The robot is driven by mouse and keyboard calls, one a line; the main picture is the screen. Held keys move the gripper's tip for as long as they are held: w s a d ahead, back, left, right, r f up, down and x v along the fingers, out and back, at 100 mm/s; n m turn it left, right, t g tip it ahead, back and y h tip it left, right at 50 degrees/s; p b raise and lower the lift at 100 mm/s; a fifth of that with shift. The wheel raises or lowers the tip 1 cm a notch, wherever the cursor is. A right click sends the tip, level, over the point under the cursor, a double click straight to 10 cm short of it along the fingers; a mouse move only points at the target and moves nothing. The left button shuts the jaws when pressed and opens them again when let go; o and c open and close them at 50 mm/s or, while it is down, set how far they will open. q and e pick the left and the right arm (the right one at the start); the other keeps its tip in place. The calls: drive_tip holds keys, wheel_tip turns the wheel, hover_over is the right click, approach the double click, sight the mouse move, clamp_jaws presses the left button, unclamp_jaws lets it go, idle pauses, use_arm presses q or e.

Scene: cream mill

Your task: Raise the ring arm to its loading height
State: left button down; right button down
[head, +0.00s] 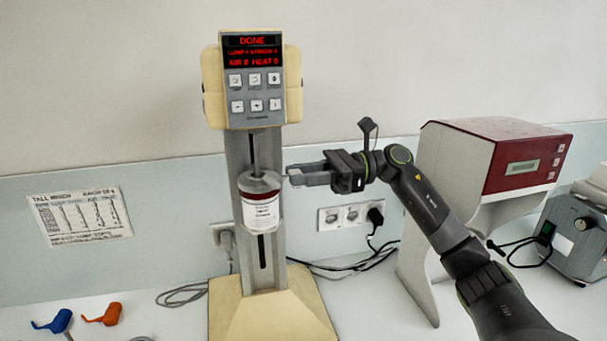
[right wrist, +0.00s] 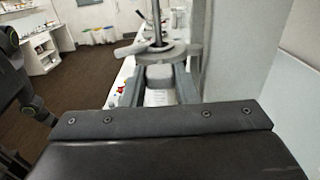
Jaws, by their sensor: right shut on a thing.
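The cream mill (head: 268,136) stands upright, with a slotted grey column and a cream base. A white jar with a dark red band (head: 262,212) hangs in front of the column, at the ring arm (head: 258,183). In the right wrist view the ring arm's grey disc (right wrist: 168,53) has a thin shaft rising from it and a grey handle block (right wrist: 160,77) on its near side. My right gripper (head: 292,176) reaches in from the right and is shut on this handle, a finger on each side. My left gripper is in neither view.
The mill's panel (head: 252,53) reads DONE. A red-topped grey device (head: 495,165) stands to the right, beside a grey box with a knob (head: 580,235). Blue (head: 52,321) and orange (head: 103,314) items lie front left. A printed chart (head: 80,215) and sockets (head: 343,217) are behind.

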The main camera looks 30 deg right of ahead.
wheel_tip(320, 180, up, 4)
drive_tip(key=shift+f+b, duration=0.15)
drive_tip(key=shift+b, duration=0.35)
drive_tip(key=c, duration=1.1)
unclamp_jaws()
drive_tip(key=shift+f, duration=0.1)
drive_tip(key=b+v, duration=0.4)
drive_tip(key=v, duration=0.3)
drive_tip(key=shift+d, duration=0.25)
